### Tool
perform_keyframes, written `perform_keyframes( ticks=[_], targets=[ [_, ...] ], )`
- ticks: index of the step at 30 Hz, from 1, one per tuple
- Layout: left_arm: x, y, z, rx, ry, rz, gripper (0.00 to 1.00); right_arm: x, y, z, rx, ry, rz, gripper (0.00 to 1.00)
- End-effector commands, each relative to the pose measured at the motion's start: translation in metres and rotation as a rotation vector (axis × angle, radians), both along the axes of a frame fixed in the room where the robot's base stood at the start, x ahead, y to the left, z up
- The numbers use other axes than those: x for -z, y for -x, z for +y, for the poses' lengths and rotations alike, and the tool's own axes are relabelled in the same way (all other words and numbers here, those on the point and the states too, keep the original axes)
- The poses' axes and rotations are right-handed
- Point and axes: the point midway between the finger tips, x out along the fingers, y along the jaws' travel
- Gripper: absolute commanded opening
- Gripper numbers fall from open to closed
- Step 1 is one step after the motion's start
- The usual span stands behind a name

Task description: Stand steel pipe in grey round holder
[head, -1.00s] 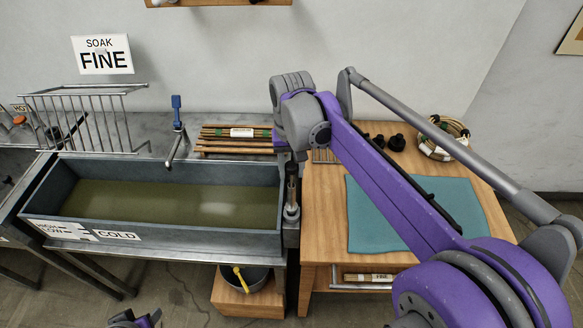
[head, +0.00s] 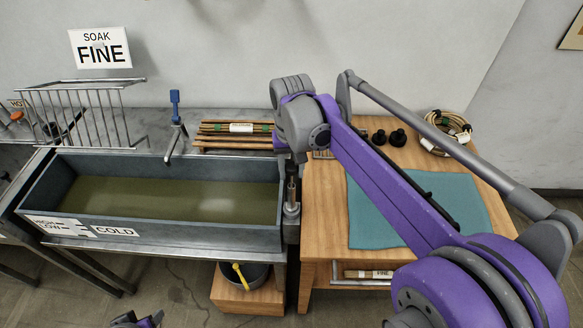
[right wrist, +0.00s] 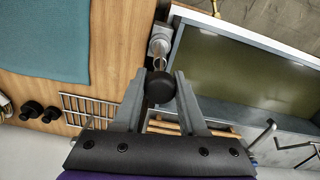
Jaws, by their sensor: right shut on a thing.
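The steel pipe (head: 291,192) is upright at the right end of the soaking trough, with a black round cap (right wrist: 160,87) on top. My right gripper (right wrist: 161,88) is shut on the cap, one finger on each side. The grey round holder (head: 291,211) is directly below; it also shows in the right wrist view (right wrist: 160,42). The pipe's lower end meets the holder's opening in the picture, but I cannot tell how deep it sits. My left gripper (head: 136,320) shows only partly at the bottom edge, its jaws unclear.
The trough (head: 150,235) of greenish water lies left of the holder. The wooden table (head: 325,225) with a teal mat (head: 375,215) is on the right. Black knobs (head: 397,138), a cane coil (head: 445,128) and a bundle of sticks (head: 225,140) lie at the back.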

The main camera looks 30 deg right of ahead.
Motion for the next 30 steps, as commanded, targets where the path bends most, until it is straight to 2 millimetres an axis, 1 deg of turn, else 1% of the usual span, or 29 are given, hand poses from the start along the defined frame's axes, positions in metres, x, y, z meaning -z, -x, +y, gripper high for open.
perform_keyframes(
  ticks=[7, 11, 30],
  targets=[
    [0.005, 0.002, 0.0, 0.0, 0.0, 0.004, 0.5, 0.007, 0.0, 0.0, 0.0, 0.0, 0.001, 0.0],
    [0.004, 0.002, 0.0, 0.0, 0.0, 0.003, 0.5, 0.006, 0.0, 0.0, 0.0, 0.0, 0.0, 0.0],
    [-0.014, -0.006, 0.0, 0.0, 0.0, -0.011, 0.5, -0.018, 0.0, 0.0, 0.0, 0.0, -0.001, 0.0]
  ],
)
